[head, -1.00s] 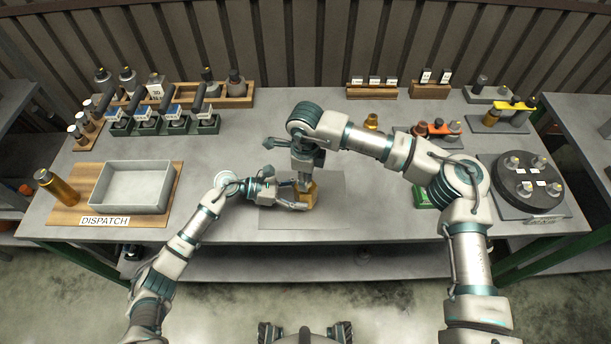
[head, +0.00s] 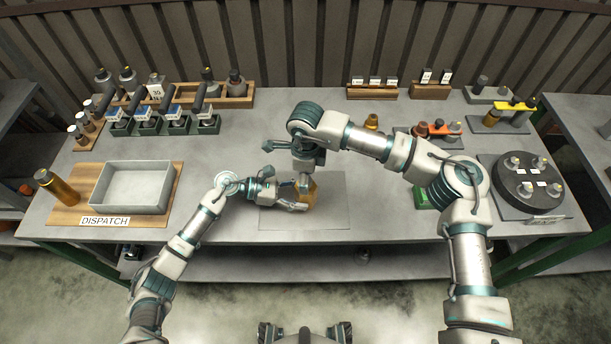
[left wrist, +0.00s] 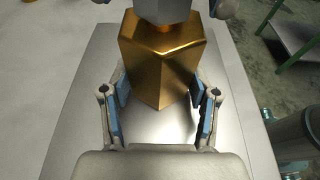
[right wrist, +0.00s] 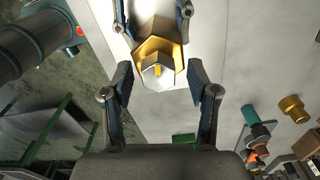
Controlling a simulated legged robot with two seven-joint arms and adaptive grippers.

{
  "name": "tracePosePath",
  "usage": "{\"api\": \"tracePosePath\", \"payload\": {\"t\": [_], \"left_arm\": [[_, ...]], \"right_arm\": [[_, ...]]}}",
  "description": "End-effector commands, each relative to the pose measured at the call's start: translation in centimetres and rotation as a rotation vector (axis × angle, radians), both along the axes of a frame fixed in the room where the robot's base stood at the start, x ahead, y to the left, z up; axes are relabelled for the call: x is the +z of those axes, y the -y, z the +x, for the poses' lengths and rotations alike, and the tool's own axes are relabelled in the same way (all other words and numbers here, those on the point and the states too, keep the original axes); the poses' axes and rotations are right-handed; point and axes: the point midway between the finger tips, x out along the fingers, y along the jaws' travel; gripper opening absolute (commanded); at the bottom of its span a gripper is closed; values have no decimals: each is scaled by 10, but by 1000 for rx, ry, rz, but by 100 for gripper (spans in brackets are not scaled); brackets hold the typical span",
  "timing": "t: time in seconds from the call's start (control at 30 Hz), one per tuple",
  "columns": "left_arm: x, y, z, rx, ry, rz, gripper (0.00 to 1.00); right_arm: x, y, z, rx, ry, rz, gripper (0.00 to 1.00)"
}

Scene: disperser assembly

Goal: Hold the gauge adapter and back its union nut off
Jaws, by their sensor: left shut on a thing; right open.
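The gauge adapter is a brass six-sided body (left wrist: 160,62) standing on the grey mat in the middle of the bench. It also shows in the head view (head: 312,192), partly covered by my grippers. My left gripper (left wrist: 161,105) is shut on its sides from the left, low down. A silver-grey hex union nut (right wrist: 158,74) sits on top of the brass body, with a small yellow tip at its centre. My right gripper (right wrist: 160,82) points down from above, open, one finger on each side of the nut, with gaps visible.
A grey tray (head: 96,198) on the wooden dispatch board lies at the left. A dark round turntable (head: 527,200) stands at the right. Racks of parts line the back. A green block (head: 425,196) sits beneath my right arm. The mat's front part (head: 300,222) is clear.

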Motion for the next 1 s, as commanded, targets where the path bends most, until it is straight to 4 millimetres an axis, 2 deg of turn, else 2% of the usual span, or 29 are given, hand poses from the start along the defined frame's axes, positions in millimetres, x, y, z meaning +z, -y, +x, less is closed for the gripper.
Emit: {"api": "tracePosePath", "payload": {"t": [0.17,0.4,0.6,0.77,1.0], "left_arm": [[0,0,0,0,-2,0,2],[0,0,0,1,-2,0,2],[0,0,0,1,-2,0,2],[0,0,0,1,-2,0,2],[0,0,0,1,-2,0,2]], "right_arm": [[19,-1,1,0,3,1,59],[72,-1,2,-1,3,0,59],[106,-1,3,0,1,1,59],[117,-1,3,-1,0,-1,59],[118,-1,3,0,0,-1,59]]}}
